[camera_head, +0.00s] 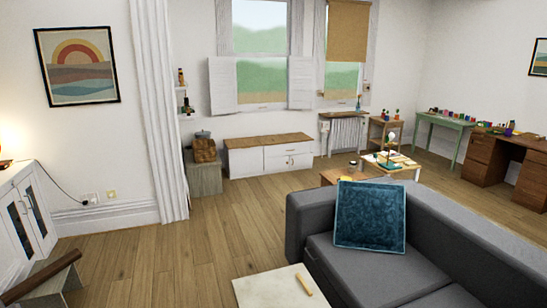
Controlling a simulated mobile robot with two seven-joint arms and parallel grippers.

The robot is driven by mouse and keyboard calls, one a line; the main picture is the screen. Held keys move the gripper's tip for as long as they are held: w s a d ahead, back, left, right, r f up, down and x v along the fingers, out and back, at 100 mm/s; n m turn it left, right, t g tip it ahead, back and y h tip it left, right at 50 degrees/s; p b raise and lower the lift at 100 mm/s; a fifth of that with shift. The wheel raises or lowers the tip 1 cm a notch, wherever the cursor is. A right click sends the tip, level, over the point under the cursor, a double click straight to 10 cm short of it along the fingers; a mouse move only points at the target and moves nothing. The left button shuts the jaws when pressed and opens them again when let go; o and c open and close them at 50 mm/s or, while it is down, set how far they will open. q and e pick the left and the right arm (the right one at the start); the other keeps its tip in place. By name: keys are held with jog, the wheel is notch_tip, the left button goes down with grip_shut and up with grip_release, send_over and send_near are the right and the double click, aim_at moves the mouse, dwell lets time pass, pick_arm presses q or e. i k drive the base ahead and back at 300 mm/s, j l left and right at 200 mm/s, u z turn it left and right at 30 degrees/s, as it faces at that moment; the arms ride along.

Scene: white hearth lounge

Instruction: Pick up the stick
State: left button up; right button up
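A short, light wooden stick (302,284) lies on the pale top of a low table (262,290) at the bottom middle of the head view. It lies near the table's right edge, slanting down to the right. The table is cut off by the bottom of the picture. Neither of my grippers shows in this view.
A grey sofa (440,245) with a blue cushion (369,216) stands right of the table. A brown wooden armrest (42,277) and a white cabinet (35,215) are at the left. Open wood floor (170,265) lies between. A cluttered coffee table (403,172) stands behind the sofa.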

aim_at(303, 283)
jog(key=u, duration=0.4)
jog(key=j+u, duration=0.3)
jog(key=i+j+u, duration=0.1)
jog(key=j+u, duration=0.25)
jog(key=i+j, duration=0.75)
jog(key=i+z, duration=0.2)
jog(key=i, duration=0.35)
jog(key=i+z, duration=0.25)
jog(key=i, duration=0.25)
jog(key=i+j+z, duration=0.2)
jog(key=i, duration=0.35)
jog(key=i+z, duration=0.15)
jog(key=z, duration=0.25)
jog(key=i+z, duration=0.15)
jog(key=z, duration=0.25)
jog(key=i+z, duration=0.2)
jog(key=z, duration=0.2)
jog(key=i+j+z, duration=0.1)
jog(key=z, duration=0.3)
jog(key=i+z, duration=0.2)
jog(key=z, duration=0.15)
jog(key=i+z, duration=0.3)
jog(key=k+j, duration=0.05)
jog(key=k, duration=0.05)
